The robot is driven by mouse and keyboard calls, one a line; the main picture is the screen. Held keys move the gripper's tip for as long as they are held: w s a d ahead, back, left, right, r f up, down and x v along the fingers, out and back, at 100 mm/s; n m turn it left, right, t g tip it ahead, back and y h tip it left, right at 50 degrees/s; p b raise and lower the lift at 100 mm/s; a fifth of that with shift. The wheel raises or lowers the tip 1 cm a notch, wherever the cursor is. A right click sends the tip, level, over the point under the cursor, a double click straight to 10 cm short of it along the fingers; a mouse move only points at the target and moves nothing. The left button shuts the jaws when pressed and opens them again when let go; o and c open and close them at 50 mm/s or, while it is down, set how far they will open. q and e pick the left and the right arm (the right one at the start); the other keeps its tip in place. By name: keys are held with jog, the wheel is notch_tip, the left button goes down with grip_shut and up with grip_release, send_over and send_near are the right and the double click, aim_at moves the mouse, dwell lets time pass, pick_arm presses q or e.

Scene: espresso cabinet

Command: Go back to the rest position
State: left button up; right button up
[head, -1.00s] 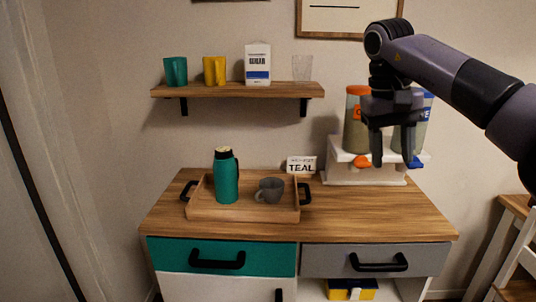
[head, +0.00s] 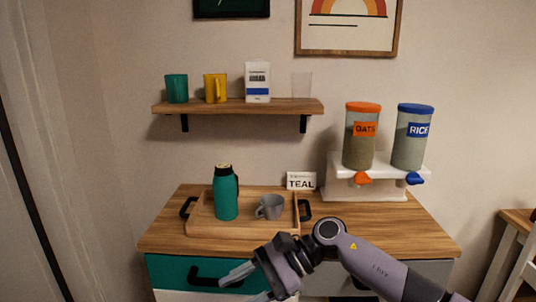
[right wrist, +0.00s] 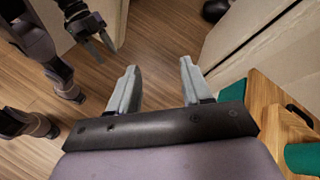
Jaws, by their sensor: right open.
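My right gripper (head: 246,286) is low in front of the cabinet, at the teal drawer. It is open and empty, with its pale fingers well apart in the right wrist view (right wrist: 158,85). Only floor shows between them there. The head view does not show my left gripper. A dark gripper of mine, likely the left, shows at upper left in the right wrist view (right wrist: 100,45); its opening is unclear. A teal bottle (head: 226,195) and a grey mug (head: 270,207) stand upright in the wooden tray (head: 215,232), apart from my right gripper.
The cabinet top (head: 390,232) carries a "TEAL" card (head: 301,181) and a white stand (head: 365,190) with oats (head: 359,140) and rice (head: 411,140) dispensers. A wall shelf (head: 237,106) holds cups and a carton. Cabinet edge and drawer handles lie close by my right arm.

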jog(key=s+d+f+n+t+h, duration=0.4)
jog(key=d+f+n+t, duration=0.5)
jog(key=d, duration=0.1)
jog(key=s+d+f+n+t+h, duration=0.4)
jog(key=s+d+f+n+t, duration=0.1)
jog(key=d+f+n+t, duration=0.45)
jog(key=s+d+f+m+g+h, duration=0.1)
jog(key=s+d+f+m+g, duration=0.1)
jog(key=s, duration=0.3)
jog(key=s+d+f+m+g+h, duration=0.1)
jog(key=s+d+f+m+g, duration=0.1)
jog(key=s+d+f+m, duration=0.1)
jog(key=shift+s+d+f+m, duration=0.4)
jog(key=shift+s+f+m, duration=0.6)
jog(key=shift+m, duration=0.25)
jog(key=shift+r, duration=0.1)
